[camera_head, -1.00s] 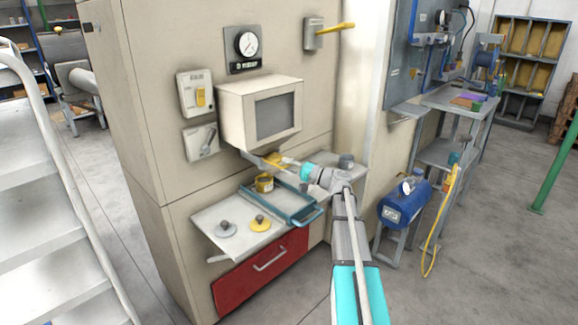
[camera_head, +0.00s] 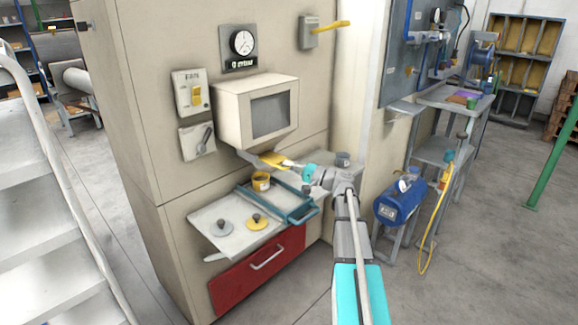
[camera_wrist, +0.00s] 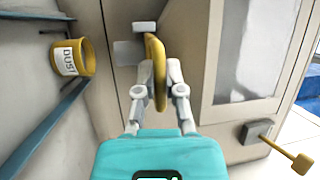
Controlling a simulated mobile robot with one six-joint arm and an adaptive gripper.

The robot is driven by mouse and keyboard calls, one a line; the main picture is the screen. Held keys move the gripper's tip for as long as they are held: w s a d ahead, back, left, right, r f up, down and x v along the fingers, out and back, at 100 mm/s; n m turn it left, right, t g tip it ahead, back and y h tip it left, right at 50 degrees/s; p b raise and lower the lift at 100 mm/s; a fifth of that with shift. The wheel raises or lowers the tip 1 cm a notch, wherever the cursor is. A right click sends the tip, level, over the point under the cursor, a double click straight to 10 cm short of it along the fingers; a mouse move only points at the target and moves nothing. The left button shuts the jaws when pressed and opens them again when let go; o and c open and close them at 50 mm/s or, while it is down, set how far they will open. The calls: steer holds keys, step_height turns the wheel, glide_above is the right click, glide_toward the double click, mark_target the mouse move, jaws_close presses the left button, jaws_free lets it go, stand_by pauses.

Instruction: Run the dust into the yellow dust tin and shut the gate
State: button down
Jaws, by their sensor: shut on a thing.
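The yellow dust tin (camera_head: 261,182), labelled DUST in the wrist view (camera_wrist: 67,58), stands at the blue tray below the hopper box. Its contents are too small to make out. A yellow gate plate (camera_head: 271,159) sits at the chute under the box. It shows edge-on in the wrist view (camera_wrist: 154,55). My gripper (camera_head: 291,165) is shut on this yellow plate, one finger on each side in the wrist view (camera_wrist: 157,90). The tin is apart from my gripper, to the left in the wrist view. The chute mouth is mostly hidden.
The cream hopper box (camera_head: 257,110) hangs just above my gripper. The blue tray (camera_head: 287,217) lies on a shelf with a grey lid (camera_head: 224,229) and a yellow lid (camera_head: 257,222). A yellow lever (camera_head: 332,27) sticks out from the wall. A grey pot (camera_head: 342,160) stands right of my gripper.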

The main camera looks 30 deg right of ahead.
steer(key=c, duration=0.7)
jaws_free()
